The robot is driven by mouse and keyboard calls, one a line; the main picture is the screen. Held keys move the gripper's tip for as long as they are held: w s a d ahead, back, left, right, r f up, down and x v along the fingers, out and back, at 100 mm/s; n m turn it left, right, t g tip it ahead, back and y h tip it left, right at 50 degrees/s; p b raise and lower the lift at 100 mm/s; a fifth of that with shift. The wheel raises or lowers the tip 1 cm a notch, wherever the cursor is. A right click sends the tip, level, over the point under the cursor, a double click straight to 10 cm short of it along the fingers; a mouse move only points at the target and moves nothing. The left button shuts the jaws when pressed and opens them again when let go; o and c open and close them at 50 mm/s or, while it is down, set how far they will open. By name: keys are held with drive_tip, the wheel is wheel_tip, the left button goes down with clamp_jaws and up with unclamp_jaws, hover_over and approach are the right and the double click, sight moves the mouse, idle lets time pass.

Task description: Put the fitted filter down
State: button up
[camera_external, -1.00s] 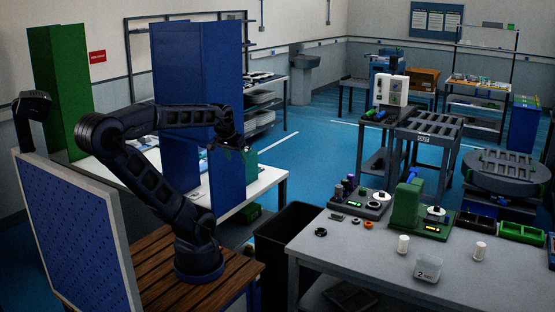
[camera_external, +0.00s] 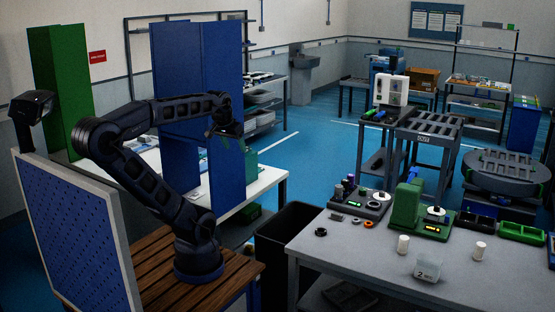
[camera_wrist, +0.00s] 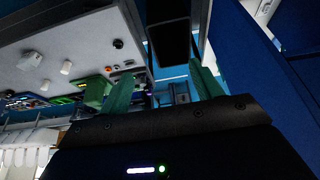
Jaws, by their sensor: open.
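My gripper (camera_external: 224,137) hangs in the air in front of the tall blue panels at the left, away from the grey workbench. In the wrist view its two green fingers (camera_wrist: 164,90) stand wide apart with nothing between them. Two white cylinders stand on the bench, one near the middle (camera_external: 403,245) and one to the right (camera_external: 480,251). A green fixture (camera_external: 406,205) stands behind them with a white round part (camera_external: 436,212) beside it. I cannot tell which of these, if any, is the fitted filter.
The blue panel (camera_external: 222,120) is close to my gripper.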

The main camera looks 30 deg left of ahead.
drive_tip(key=w+d+r+n+t+h, duration=0.1)
drive_tip(key=w+d+r+h, duration=0.15)
drive_tip(key=w+d, duration=0.7)
drive_tip(key=w+d+r+n+t+h, duration=0.1)
drive_tip(key=w+d+r, duration=0.3)
drive_tip(key=w+d, duration=0.6)
drive_tip(key=w+d+r+n+t+h, duration=0.1)
drive_tip(key=w+d+r, duration=0.3)
drive_tip(key=w+d, duration=0.6)
drive_tip(key=n+t+h, duration=0.2)
drive_tip(key=n+h, duration=0.9)
drive_tip(key=n, duration=1.1)
hover_over(476, 248)
wheel_tip(476, 248, down, 12)
drive_tip(key=r, duration=0.1)
drive_tip(key=shift+y, duration=0.25)
drive_tip(key=f, duration=4)
drive_tip(key=shift+s+a+f, duration=0.25)
drive_tip(key=shift+a+f, duration=0.1)
drive_tip(key=shift+a, duration=0.05)
drive_tip(key=shift+w+d+f, duration=0.1)
drive_tip(key=shift+d+f, duration=0.1)
drive_tip(key=shift+f, duration=0.1)
drive_tip(key=shift+x, duration=2.25)
